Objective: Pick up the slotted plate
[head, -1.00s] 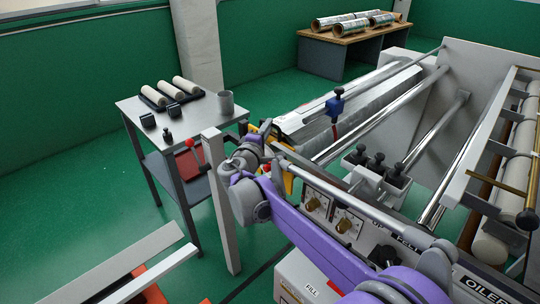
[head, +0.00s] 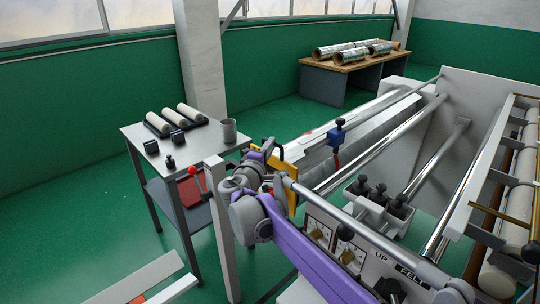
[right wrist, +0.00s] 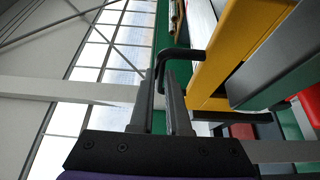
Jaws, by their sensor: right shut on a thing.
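The yellow part (head: 291,190) by my right wrist in the head view looks like the slotted plate, though I cannot make out its slots. In the right wrist view it is a thick yellow bar (right wrist: 232,50) at upper right, with a bent dark handle (right wrist: 172,54) beside it. My right gripper (right wrist: 168,90) is shut on this handle, with its fingers on either side of it. In the head view my right gripper (head: 264,152) is small and partly hidden by its own wrist. My left gripper is not in view.
A grey machine with long steel rollers (head: 383,146) fills the right side. A pale upright post (head: 221,225) and a grey side table (head: 150,135) with rolls and a grey cup (head: 229,130) stand left of my right wrist. The green floor at left is mostly clear.

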